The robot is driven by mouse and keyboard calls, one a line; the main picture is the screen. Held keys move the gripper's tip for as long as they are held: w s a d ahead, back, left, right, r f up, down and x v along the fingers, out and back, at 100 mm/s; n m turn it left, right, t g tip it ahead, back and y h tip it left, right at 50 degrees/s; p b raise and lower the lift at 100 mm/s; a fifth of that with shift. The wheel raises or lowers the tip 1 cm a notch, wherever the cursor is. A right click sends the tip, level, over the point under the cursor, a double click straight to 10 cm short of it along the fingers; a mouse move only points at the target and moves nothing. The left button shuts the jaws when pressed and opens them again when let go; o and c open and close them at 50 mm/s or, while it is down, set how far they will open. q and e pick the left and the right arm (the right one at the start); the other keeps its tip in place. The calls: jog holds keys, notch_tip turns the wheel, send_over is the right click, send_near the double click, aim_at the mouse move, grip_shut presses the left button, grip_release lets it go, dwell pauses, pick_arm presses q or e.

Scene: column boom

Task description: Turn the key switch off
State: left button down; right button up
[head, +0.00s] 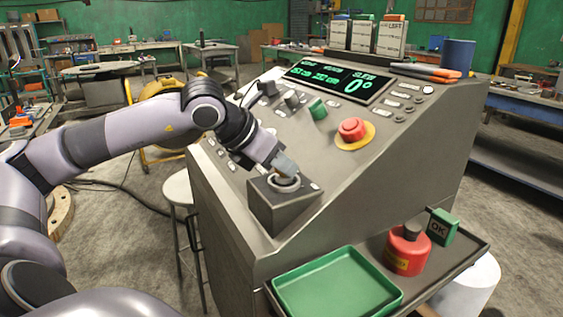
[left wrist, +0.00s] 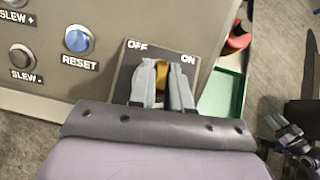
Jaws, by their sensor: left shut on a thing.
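The key switch sits on a grey box (head: 270,211) at the lower front of the sloped console. In the left wrist view its plate (left wrist: 127,68) reads OFF at the left and ON at the right. My left gripper (head: 287,176) is at the switch. In the left wrist view its two grey fingers (left wrist: 162,88) are shut on the brass-coloured key (left wrist: 161,72) between them. The key looks roughly upright in that view, between the two labels; its exact angle is partly hidden by the fingers.
The console (head: 225,222) carries a red emergency button (head: 352,129), a green knob (head: 317,108) and a display (head: 338,82). A blue RESET button (left wrist: 78,39) is left of the switch. A green tray (head: 335,285) and red can (head: 406,250) are on the lower shelf.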

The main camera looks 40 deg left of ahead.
pick_arm(q)
jog(key=n+y, duration=0.1)
jog(key=n+y+p, duration=0.1)
jog(key=shift+d+r+n, duration=0.15)
jog(key=shift+d+n, duration=0.05)
jog(key=shift+n, duration=0.2)
jog(key=shift+n+y, duration=1)
jog(key=shift+n, duration=0.1)
jog(key=shift+n+g+y, duration=0.3)
jog(key=shift+n+y, duration=0.4)
jog(key=shift+n, duration=0.3)
jog(key=c, duration=1.2)
grip_release()
jog(key=shift+o, duration=0.2)
